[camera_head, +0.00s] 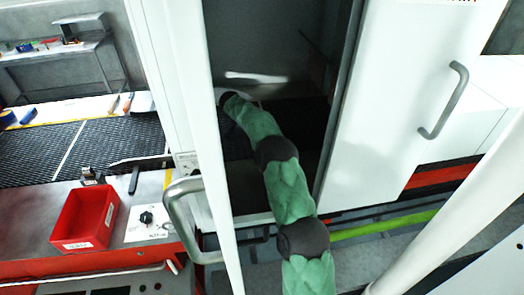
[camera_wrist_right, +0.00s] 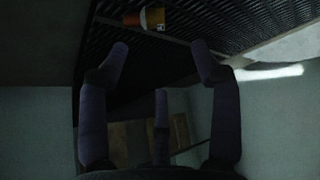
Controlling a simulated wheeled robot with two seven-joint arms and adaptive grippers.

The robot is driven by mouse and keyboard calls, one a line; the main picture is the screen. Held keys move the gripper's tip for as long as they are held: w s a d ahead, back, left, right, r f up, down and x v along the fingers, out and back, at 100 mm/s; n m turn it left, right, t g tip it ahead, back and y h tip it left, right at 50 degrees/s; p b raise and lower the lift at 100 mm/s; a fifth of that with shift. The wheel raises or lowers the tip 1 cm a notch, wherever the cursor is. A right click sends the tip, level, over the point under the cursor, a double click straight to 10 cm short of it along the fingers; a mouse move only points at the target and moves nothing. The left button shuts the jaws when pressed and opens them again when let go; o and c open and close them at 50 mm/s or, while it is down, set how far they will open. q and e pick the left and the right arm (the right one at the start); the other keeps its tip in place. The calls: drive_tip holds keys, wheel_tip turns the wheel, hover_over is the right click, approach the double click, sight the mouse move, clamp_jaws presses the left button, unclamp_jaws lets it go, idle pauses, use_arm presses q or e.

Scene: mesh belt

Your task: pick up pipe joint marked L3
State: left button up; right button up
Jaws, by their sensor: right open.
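An orange and white piece with a yellow patch, possibly the pipe joint (camera_wrist_right: 143,19), lies on the dark mesh belt (camera_wrist_right: 190,15) at the top of the right wrist view. Any marking on it is too small to read. My right gripper (camera_wrist_right: 160,58) has its dark fingers spread wide and empty, with the piece beyond the fingertips and apart from them. In the camera_head view my green-sleeved right arm reaches through the open doorway into the dark cabinet. My left gripper is not in view.
A white door frame with a handle (camera_head: 184,215) stands close left of my arm, and a white door panel (camera_head: 392,100) is on the right. A red bin (camera_head: 86,222) sits on the counter at left. The mesh belt (camera_head: 105,150) also runs outside the cabinet.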

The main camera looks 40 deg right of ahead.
drive_tip(key=x, duration=0.6)
drive_tip(key=shift+a+f, duration=0.1)
drive_tip(key=shift+a, duration=0.05)
drive_tip(key=shift+s+b+x, duration=0.15)
drive_tip(key=shift+b+x, duration=0.05)
drive_tip(key=shift+x, duration=1.15)
drive_tip(key=shift+s+b+x, duration=0.15)
drive_tip(key=shift+s+x, duration=0.05)
drive_tip(key=shift+x, duration=1.15)
clamp_jaws()
